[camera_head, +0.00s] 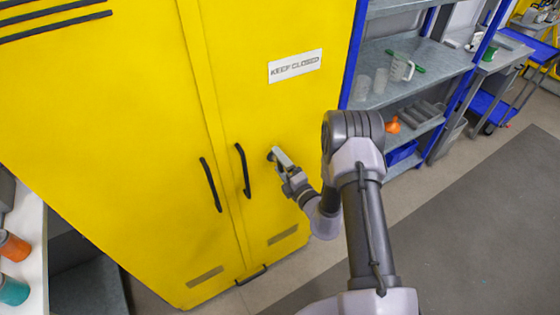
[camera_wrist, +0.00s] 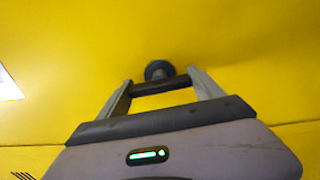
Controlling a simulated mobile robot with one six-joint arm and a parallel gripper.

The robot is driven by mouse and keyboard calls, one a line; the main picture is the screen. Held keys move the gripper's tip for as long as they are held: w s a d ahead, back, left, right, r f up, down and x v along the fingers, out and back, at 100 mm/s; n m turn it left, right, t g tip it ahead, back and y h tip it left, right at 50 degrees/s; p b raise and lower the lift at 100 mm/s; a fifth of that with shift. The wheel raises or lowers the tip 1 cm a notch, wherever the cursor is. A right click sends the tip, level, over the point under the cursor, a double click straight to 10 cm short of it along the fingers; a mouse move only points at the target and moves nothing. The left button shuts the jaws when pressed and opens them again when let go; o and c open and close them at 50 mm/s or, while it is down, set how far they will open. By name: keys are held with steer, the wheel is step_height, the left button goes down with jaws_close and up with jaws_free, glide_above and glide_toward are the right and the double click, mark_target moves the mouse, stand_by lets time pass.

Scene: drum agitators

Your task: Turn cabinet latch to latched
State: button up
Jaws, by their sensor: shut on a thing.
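The yellow cabinet (camera_head: 150,110) stands closed, with its two doors meeting at a vertical seam. The cabinet latch (camera_wrist: 158,70) is a dark round hub on the yellow door in the wrist view, with a dark bar in front of it between my fingers. In the head view the latch (camera_head: 270,156) is a small dark spot right of the door handles, mostly hidden by my gripper (camera_head: 284,164). In the wrist view my gripper (camera_wrist: 161,78) is shut on the latch, one finger at each end of the bar. I cannot tell the latch's marked position.
Two black door handles, left (camera_head: 210,185) and right (camera_head: 242,170), stick out beside my gripper. A "KEEP CLOSED" sign (camera_head: 295,66) is above. A blue-framed shelf (camera_head: 420,62) stands close on the right. Grey floor (camera_head: 470,220) is open at lower right.

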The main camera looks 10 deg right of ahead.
steer(key=shift+m, duration=0.7)
steer(key=o, duration=1.4)
steer(key=shift+c, duration=0.2)
steer(key=v, duration=1.7)
steer(key=shift+s+p, duration=0.2)
steer(key=shift+p, duration=0.1)
